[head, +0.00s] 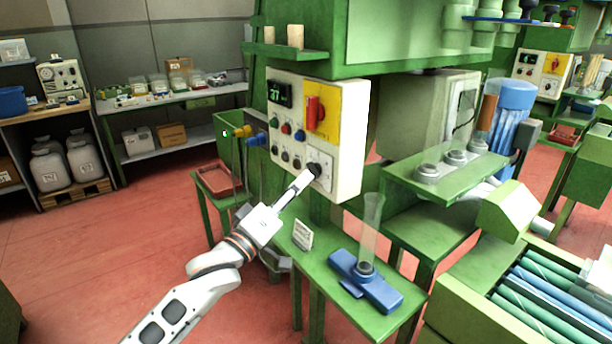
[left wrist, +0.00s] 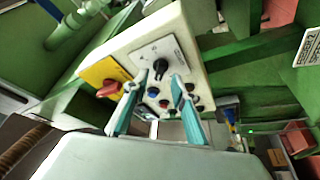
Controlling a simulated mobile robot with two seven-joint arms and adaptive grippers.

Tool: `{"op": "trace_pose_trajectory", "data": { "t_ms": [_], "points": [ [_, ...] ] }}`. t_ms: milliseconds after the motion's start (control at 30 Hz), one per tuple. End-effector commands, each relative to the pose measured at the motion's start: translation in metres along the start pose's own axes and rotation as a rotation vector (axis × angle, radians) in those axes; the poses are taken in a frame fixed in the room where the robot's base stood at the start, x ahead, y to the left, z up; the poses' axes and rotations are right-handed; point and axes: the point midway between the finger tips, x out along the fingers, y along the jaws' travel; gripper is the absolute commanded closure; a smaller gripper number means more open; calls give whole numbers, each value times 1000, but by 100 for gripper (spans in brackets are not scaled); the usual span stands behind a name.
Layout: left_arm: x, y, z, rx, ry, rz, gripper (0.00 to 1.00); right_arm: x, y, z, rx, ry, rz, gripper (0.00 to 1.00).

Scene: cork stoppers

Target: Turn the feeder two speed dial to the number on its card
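The speed dial, a black knob on a pale scale plate, sits at the lower right of the white control panel (head: 278,118). In the head view the knob (head: 315,169) is partly behind my gripper's tips. My left gripper (head: 306,178) reaches up to it from the lower left. In the left wrist view the knob (left wrist: 160,66) shows just beyond the fingertips of my left gripper (left wrist: 156,82). The fingers are apart with nothing clearly held between them; contact cannot be told. A small white card (head: 303,235) stands on the green table below, its print unreadable. My right gripper is out of view.
The panel also has a lit display (head: 280,93), a red switch (head: 315,113) on a yellow plate, and several buttons and small knobs close to the dial. A blue base (head: 365,280) with a clear tube (head: 371,225) stands on the green table (head: 338,297).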

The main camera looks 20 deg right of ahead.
Motion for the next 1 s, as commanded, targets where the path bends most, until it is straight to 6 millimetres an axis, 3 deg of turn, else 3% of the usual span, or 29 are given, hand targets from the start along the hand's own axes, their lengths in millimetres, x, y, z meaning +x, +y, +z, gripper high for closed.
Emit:
{"op": "trace_pose_trajectory", "data": {
  "t_ms": [100, 300, 667, 767, 1000],
  "points": [
    [19, 1, 0, 0, 0, 2, 74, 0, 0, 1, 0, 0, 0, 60],
    [36, 0, 0, 1, 1, 0, 74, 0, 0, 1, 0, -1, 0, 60],
    [40, 0, 0, 0, 1, 0, 74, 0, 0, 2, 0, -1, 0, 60],
    [40, 0, 0, 0, 1, 0, 100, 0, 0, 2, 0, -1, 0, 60],
    [40, -1, 0, 6, 1, 2, 100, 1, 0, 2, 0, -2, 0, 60]
  ]
}}
